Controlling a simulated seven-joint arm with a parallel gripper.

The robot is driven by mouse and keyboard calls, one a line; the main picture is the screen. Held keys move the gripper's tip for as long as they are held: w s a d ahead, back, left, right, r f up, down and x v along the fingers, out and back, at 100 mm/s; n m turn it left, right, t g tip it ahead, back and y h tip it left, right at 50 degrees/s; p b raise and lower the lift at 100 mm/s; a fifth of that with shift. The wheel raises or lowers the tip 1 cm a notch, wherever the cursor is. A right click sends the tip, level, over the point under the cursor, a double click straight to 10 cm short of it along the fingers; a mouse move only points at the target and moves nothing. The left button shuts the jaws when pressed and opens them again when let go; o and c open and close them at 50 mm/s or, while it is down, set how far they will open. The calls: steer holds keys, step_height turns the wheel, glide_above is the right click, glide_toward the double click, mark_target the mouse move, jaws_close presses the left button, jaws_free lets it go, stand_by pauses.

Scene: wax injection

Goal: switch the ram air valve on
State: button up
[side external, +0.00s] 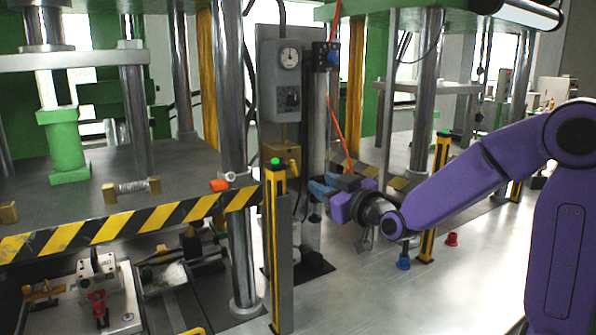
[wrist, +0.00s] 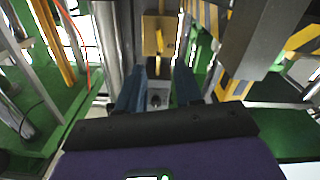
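A brass block (side external: 286,137) sits under the grey gauge box on the machine column, and a small yellow lever (side external: 293,165) shows below it; this looks like the ram air valve. In the wrist view the brass block (wrist: 152,38) and its yellow lever (wrist: 158,42) lie straight ahead, beyond the fingertips. My gripper (side external: 318,187) is just right of the lever and a little lower. In the wrist view my gripper (wrist: 157,82) has its two blue fingers apart with no object held between them. I cannot tell whether the lever touches a finger.
The grey gauge box (side external: 288,80) hangs above the brass block. A black block with a blue knob (side external: 326,57) is at its right.

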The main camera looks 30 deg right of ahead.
mark_target(296, 169)
steer(key=w, duration=1.1)
steer(key=shift+w, duration=0.15)
jaws_close()
